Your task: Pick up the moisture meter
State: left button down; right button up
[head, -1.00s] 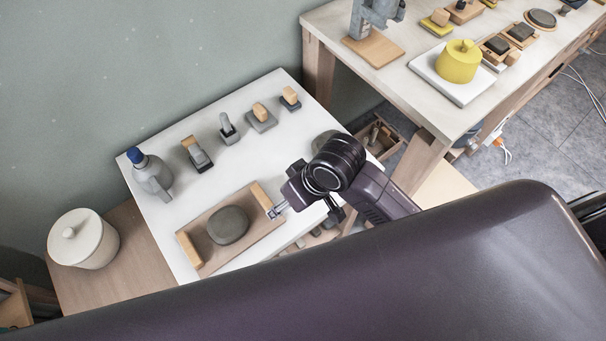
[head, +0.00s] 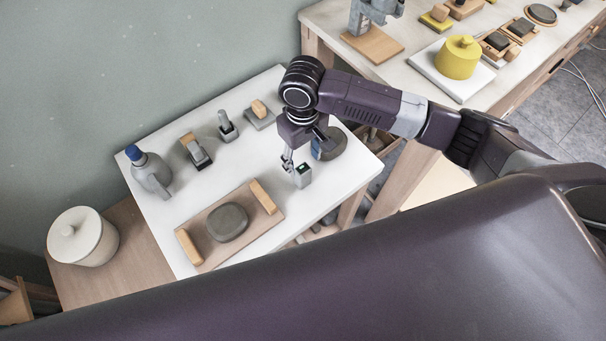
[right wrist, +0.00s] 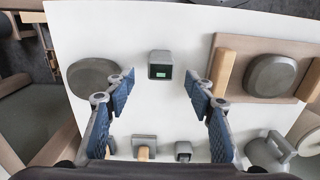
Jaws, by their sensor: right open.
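The moisture meter looks to be the small grey block with a green display (head: 302,177) on the white table, right of the wooden tray. It also shows in the right wrist view (right wrist: 160,71), top centre, between and just beyond the fingertips. My right gripper (head: 304,157) is open and empty above the meter, its blue-padded fingers (right wrist: 160,84) spread to either side, apart from it. My left gripper is in neither view.
A wooden tray (head: 187,246) with a dark rounded stone (head: 227,222) lies left of the meter. A grey round object (head: 334,146) sits close on its right. A blue-capped bottle (head: 151,174) and several small tools line the back. A second table (head: 425,72) stands at right.

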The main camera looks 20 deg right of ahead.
aim_at(303, 168)
notch_tip(303, 168, down, 6)
jog(key=shift+s+r+p, duration=0.15)
jog(key=shift+p, duration=0.45)
jog(key=shift+f, duration=0.55)
jog(key=c, duration=1.3)
jog(key=shift+r, duration=0.15)
notch_tip(303, 168, up, 20)
jog(key=b, duration=0.1)
jog(key=o, duration=0.6)
jog(key=c, duration=0.6)
jog(key=shift+a, duration=0.1)
